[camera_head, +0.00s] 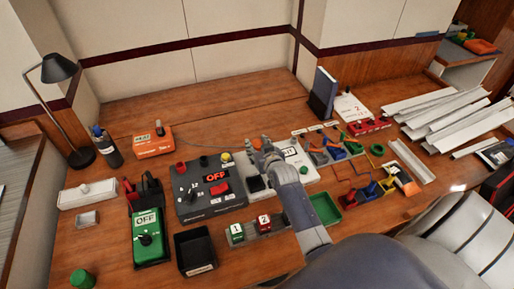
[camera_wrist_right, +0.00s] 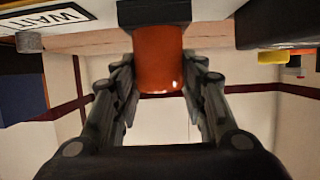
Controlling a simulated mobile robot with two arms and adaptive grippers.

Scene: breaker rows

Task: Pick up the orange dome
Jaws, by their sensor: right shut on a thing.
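The orange dome (camera_wrist_right: 158,62) sits between the fingers of my right gripper (camera_wrist_right: 160,85) in the right wrist view, which looks upside down. The gripper is shut on it, with a finger along each side. A black collar (camera_wrist_right: 153,13) meets the dome at the top of that view; I cannot tell whether they are attached or just touching. My left gripper is not in view.
A grey box with a red OFF display (camera_head: 216,177) stands left of my right arm. A green OFF box (camera_head: 147,250), a black bin (camera_head: 194,250) and a green tray (camera_head: 325,208) are nearer. White channels (camera_head: 440,110) lie at right.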

